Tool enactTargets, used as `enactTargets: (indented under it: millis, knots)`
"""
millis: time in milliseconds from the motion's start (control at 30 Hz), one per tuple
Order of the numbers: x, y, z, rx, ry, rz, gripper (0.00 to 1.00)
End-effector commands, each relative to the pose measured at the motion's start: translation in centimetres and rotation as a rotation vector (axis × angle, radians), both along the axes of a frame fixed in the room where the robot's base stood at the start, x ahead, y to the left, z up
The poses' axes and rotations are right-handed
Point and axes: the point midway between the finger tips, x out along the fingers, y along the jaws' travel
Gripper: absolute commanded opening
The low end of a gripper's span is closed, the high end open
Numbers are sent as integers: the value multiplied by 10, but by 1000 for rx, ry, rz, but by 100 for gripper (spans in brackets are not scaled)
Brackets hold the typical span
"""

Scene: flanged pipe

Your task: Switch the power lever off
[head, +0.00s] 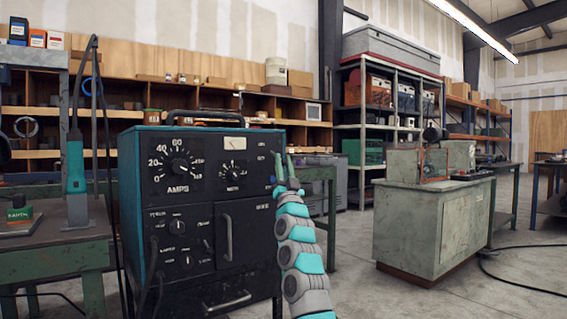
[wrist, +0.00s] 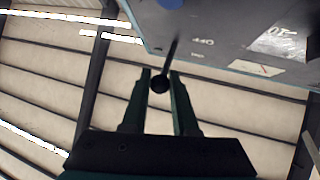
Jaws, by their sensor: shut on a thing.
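The power lever (wrist: 160,84), a thin dark rod with a round black knob, sticks out from the panel of the welding machine in the wrist view. My gripper (wrist: 160,74) has its two green fingers on either side of the knob and is shut on it. In the head view my gripper (head: 284,168) is at the upper right edge of the front of the black and teal welding machine (head: 262,200). The lever cannot be made out there, behind my gripper and arm.
The machine's front carries dials (head: 178,166), a small meter (head: 234,143) and handles (head: 226,237). A workbench (head: 60,250) with a teal grinder (head: 75,170) stands at left. A grey-green cabinet (head: 430,225) stands at right, with open floor between it and my arm.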

Motion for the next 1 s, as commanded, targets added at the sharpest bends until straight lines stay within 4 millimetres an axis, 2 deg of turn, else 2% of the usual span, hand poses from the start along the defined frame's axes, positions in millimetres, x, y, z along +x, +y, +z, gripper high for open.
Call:
enactTargets:
  millis: [267,300,533,1000]
  knots:
    - [-1,0,1,1,-2,0,0]
    - [-1,0,1,0,-1,0,32]
    - [0,0,0,-1,0,-1,58]
    - [0,-2,-6,5,3,-1,58]
